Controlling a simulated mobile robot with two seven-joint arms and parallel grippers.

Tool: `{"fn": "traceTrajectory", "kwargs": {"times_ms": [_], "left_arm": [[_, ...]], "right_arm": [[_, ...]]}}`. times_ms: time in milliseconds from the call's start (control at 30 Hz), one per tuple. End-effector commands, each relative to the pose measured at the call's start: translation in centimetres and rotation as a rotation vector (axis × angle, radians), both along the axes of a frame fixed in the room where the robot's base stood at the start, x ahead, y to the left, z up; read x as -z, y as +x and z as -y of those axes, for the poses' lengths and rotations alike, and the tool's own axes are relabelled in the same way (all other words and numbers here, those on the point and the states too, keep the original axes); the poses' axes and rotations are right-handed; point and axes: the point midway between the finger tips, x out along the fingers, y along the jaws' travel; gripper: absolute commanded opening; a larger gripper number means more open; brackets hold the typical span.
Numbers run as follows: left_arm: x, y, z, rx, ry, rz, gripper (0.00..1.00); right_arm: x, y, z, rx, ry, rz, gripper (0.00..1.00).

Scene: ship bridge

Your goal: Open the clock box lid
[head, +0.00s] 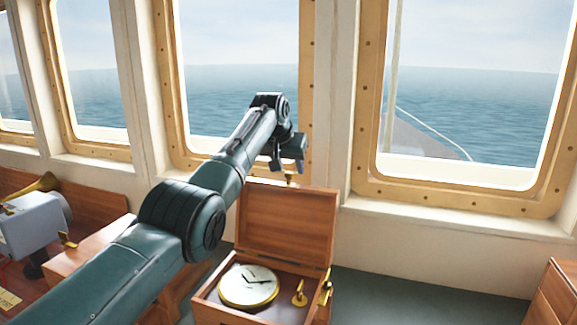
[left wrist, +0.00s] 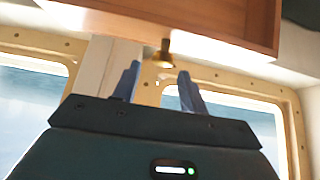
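The wooden clock box (head: 205,303) stands with its lid (head: 287,222) raised, near upright and leaning back. Inside lies a round clock (head: 249,286) with a white face and brass rim, with a small brass piece (head: 299,294) beside it. My left gripper (head: 288,158) is just above the lid's top edge. In the left wrist view its fingers (left wrist: 158,84) are apart and empty, with a brass knob (left wrist: 164,56) on the lid (left wrist: 190,18) just beyond the tips. The knob also shows at the lid's top edge in the head view (head: 289,177). My right gripper is not in view.
Wood-framed windows (head: 350,180) rise close behind the lid. A grey device with a brass horn (head: 35,222) stands at the left. A wooden cabinet (head: 556,295) is at the lower right.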

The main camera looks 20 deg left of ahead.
Motion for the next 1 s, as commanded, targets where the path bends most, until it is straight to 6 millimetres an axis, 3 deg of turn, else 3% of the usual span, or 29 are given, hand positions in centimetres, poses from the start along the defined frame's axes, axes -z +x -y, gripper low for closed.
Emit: {"fn": "traceTrajectory", "kwargs": {"times_ms": [267, 467, 800, 1000], "left_arm": [[0.2, -0.1, 0.1, 0.001, -0.001, -0.005, 0.44], [-0.9, -1.1, 0.0, 0.001, -0.001, 0.000, 0.44], [-7.3, -5.5, -0.1, 0.001, -0.001, 0.002, 0.44], [-9.8, -7.2, -0.2, 0.001, -0.001, -0.001, 0.44]], "right_arm": [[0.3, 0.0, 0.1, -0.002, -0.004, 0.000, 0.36], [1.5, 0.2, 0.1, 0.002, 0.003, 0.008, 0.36], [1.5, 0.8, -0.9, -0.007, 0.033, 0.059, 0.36], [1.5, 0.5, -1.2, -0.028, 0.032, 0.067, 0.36]]}}
